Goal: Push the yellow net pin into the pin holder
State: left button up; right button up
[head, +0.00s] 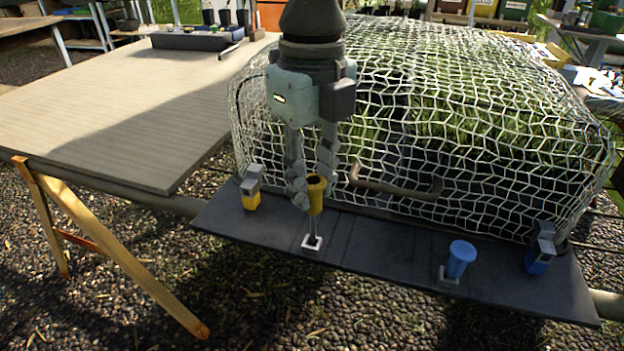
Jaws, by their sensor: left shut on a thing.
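The yellow net pin (316,193) is upright, with its yellow head at the top and a thin grey shaft below. My left gripper (309,186) comes down from above and is shut on the yellow head. The pale square pin holder (312,243) is on the dark board directly below. The shaft's lower end meets the holder's opening in the picture; how deep it sits I cannot tell. A length of shaft shows between head and holder. My right gripper is not in view.
A blue pin (461,258) stands at a second pale holder (448,276) to the right. A yellow-based block (251,200) and a blue-based block (538,260) stand on the dark board (385,255). White netting (470,120) arches behind. A brown curved handle (395,188) lies near the pin.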

pick_arm(q)
jog(key=shift+w+r+b, duration=0.15)
jog(key=shift+b, duration=0.25)
dwell(0.5)
jog(key=shift+a+f+b, duration=0.1)
jog(key=shift+f+b, duration=0.15)
jog(key=shift+b, duration=0.75)
dwell(1.0)
jog(key=shift+f+b, duration=0.85)
jog(key=shift+b, duration=0.45)
dwell(1.2)
jog(key=shift+f+b, duration=2.25)
jog(key=shift+f, duration=0.1)
jog(key=o, duration=1.1)
jog(key=shift+c, duration=0.2)
